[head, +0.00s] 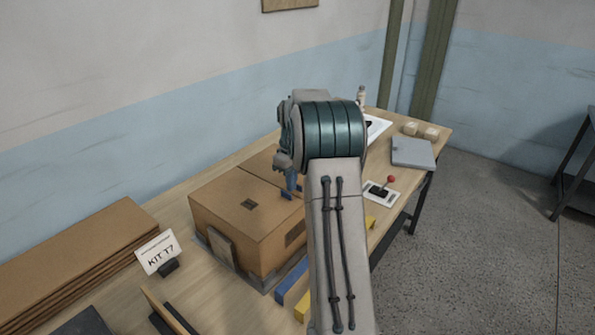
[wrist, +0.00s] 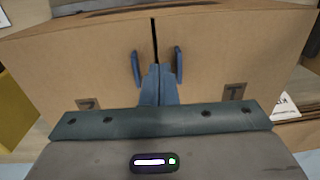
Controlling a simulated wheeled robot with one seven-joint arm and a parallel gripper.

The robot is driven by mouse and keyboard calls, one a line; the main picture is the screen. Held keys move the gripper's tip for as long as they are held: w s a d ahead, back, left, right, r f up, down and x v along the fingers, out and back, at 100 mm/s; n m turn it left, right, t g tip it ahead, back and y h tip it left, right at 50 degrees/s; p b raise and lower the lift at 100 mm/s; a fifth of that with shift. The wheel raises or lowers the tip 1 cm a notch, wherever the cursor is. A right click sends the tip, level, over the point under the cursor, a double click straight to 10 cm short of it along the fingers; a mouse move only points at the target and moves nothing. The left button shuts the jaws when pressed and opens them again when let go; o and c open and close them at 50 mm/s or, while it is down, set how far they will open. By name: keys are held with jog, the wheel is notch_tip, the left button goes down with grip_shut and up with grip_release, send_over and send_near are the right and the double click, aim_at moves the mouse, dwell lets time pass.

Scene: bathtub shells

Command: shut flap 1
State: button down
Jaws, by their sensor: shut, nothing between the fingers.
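The cardboard box (head: 225,195) stands on the table, its top made of two flaps with a dark narrow seam between them. In the wrist view the right flap (wrist: 215,60) has a blurred mark that looks like a 1, and the left flap (wrist: 95,65) one like a 2. Both look about flat. Each has a blue handle beside the seam, the right handle (wrist: 179,64) and the left handle (wrist: 135,68). My gripper (wrist: 157,70) is shut and empty, its tips over the seam between the handles. I cannot tell whether they touch the cardboard. My arm hides part of the box in the head view.
A KIT sign (head: 158,252) and stacked cardboard sheets (head: 75,255) are left of the box. A red-knobbed lever (head: 384,186), a grey plate (head: 413,152) and small pale blocks (head: 431,133) are to the right. Blue (head: 291,279) and yellow pieces lie in front.

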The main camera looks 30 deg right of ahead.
jog(key=shift+a+f, duration=0.15)
jog(key=shift+f, duration=0.05)
jog(key=shift+d+f+y, duration=0.2)
jog(key=shift+f+y, duration=0.05)
jog(key=shift+y, duration=0.05)
jog(key=shift+r, duration=0.15)
jog(key=w+d+r+p, duration=0.1)
jog(key=w+d+r, duration=0.2)
jog(key=d+r, duration=0.3)
jog(key=d, duration=0.2)
jog(key=shift+w+d+r, duration=0.35)
jog(key=shift+w, duration=0.05)
dwell(0.3)
